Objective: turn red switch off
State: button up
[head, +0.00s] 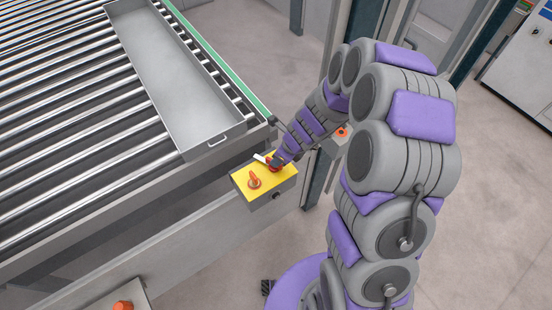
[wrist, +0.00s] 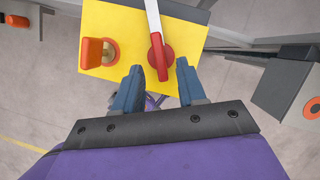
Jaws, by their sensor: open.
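The red switch (wrist: 161,57) is a rotary handle on the yellow face of a control box (wrist: 105,15). In the wrist view its red grip points toward my gripper, and a pale bar extends from its far side. My gripper (wrist: 158,72) is open, with one blue-grey finger on each side of the red handle's near end. I cannot tell whether either finger touches it. In the head view the yellow box (head: 243,182) sits at the conveyor corner, and my gripper (head: 273,164) is over its far part, mostly covering the red switch.
An orange-red knob (wrist: 97,52) stands left of the switch on the same box; it also shows in the head view (head: 254,181). A roller conveyor (head: 60,90) carries a grey metal tray (head: 178,75). Another grey box with an orange button (head: 342,132) is behind my arm.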

jog(key=v, duration=1.3)
jog(key=shift+a, duration=0.1)
jog(key=s+a+f+n+g+b, duration=0.2)
jog(key=s+f+n+b, duration=0.1)
jog(key=s+n+b, duration=1)
jog(key=s+d+f+n+g+h+b, duration=0.1)
jog(key=s+d+f+n+b, duration=0.1)
jog(key=s+n, duration=0.4)
jog(key=s+d+f+n+g+h+b, duration=0.1)
jog(key=s+d+f+n+h+b, duration=0.1)
jog(key=s+n, duration=0.4)
jog(key=s+d+b, duration=0.1)
jog(key=s+d, duration=0.1)
jog(key=s, duration=0.2)
jog(key=shift+s+d+h+b, duration=0.15)
jog(key=shift+d+h+b, duration=0.15)
jog(key=shift+d+b, duration=0.05)
jog(key=shift+a+f+n, duration=0.1)
jog(key=shift+a+n, duration=0.05)
jog(key=shift+n, duration=0.15)
